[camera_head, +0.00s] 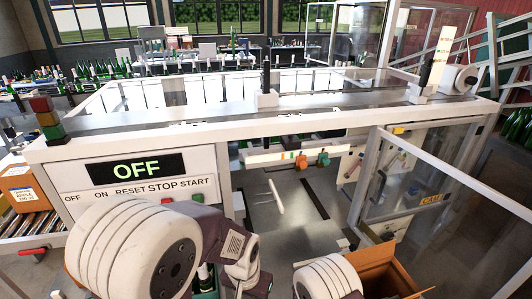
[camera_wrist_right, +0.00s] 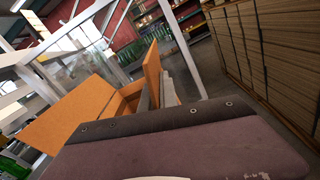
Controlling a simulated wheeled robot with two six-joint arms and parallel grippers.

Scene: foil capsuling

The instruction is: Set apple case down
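An open cardboard case (camera_head: 388,268) is at the bottom right of the head view, beside my right arm. It also shows in the right wrist view, with its flaps (camera_wrist_right: 88,112) spread; no label is visible on it. My right gripper (camera_wrist_right: 158,88) has its fingers on either side of an upright cardboard panel of this case and appears shut on it. What lies under the case is hidden. A closed orange case marked APPLE (camera_head: 20,190) sits on the roller conveyor at the far left. My left arm is at the bottom left, but its fingers do not show.
The machine's panel (camera_head: 135,170) reads OFF. A clear guard door (camera_head: 440,190) stands open at the right, near the open case. Stacked cardboard (camera_wrist_right: 270,45) stands at the right in the wrist view. A green bottle (camera_head: 205,276) shows beside my left arm.

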